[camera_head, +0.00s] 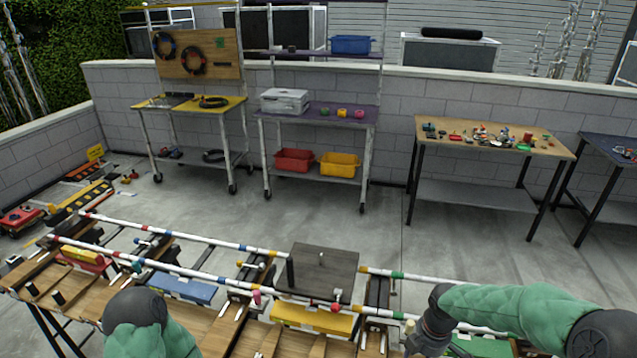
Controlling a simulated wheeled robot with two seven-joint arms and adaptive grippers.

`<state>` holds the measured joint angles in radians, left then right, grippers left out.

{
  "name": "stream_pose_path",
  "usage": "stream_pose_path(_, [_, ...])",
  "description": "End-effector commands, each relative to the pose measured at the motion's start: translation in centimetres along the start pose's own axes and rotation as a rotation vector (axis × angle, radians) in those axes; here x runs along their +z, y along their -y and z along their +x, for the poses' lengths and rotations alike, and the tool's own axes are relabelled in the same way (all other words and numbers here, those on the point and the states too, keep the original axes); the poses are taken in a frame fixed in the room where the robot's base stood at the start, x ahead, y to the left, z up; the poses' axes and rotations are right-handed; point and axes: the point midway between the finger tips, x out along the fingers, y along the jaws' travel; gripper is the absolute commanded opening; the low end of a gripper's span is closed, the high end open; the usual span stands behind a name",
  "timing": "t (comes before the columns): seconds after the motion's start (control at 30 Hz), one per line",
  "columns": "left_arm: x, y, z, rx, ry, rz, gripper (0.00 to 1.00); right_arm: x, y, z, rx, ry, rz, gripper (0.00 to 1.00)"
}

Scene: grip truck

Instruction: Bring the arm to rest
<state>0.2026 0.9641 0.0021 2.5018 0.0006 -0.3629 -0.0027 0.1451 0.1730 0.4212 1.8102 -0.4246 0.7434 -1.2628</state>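My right arm, in a green sleeve, comes in from the lower right. Its dark gripper (428,338) hangs low over the wooden workbench (205,322), right of the dark square plate (322,270). Its fingers are small and dark, so I cannot tell whether they are open or shut or touching anything. Part of my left arm shows at the lower left as a green sleeve with a dark rounded joint. My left gripper is not in the picture.
Striped rails (190,272) run along the workbench. A yellow block (311,319) and a blue block (184,289) sit there. Beyond the open concrete floor stand a shelf cart (314,180) with red and yellow bins and a wooden table (480,122) with small parts.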

Motion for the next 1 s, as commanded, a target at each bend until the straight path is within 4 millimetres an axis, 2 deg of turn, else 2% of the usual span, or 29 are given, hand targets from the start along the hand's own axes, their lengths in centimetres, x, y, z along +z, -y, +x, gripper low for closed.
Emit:
stream_pose_path(0.37, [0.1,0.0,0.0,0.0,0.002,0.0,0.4,-4.7,2.9,7.6,-0.046,-0.126,0.329,0.52])
stream_pose_path(0.47, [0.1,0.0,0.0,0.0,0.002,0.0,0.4,-6.5,4.7,10.6,-0.076,-0.17,0.492,0.52])
stream_pose_path(0.6, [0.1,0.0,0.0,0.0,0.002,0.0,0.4,-9.2,8.4,15.1,-0.135,-0.221,0.795,0.52])
stream_pose_path(0.7, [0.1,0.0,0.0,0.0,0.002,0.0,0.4,-10.5,11.2,17.7,-0.175,-0.238,1.026,0.52])
stream_pose_path(0.9, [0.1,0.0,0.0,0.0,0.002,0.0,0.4,-11.7,16.1,21.2,-0.224,-0.228,1.418,0.52])
stream_pose_path(1.0, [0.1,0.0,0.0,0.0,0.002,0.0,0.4,-11.8,17.6,21.9,-0.231,-0.219,1.541,0.52])
